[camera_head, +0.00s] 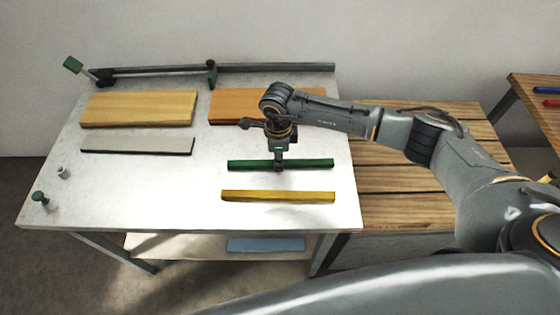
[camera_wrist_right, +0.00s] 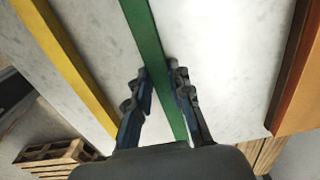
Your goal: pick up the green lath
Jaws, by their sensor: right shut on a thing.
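The green lath (camera_head: 300,163) lies across the right part of the white table in the head view. My right gripper (camera_head: 279,167) comes down on it near its middle and is shut on it. In the right wrist view, the green lath (camera_wrist_right: 143,30) runs between the two fingers of my right gripper (camera_wrist_right: 160,88), one finger on each side. I cannot tell whether the lath is clear of the table top. My left gripper is not in view.
A yellow lath (camera_head: 278,196) lies parallel in front. Behind are an orange board (camera_head: 232,108), a tan board (camera_head: 138,108) and a pale grey strip (camera_head: 135,145). A rail (camera_head: 160,70) runs along the table's back. A slatted wooden surface (camera_head: 400,210) adjoins on the right.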

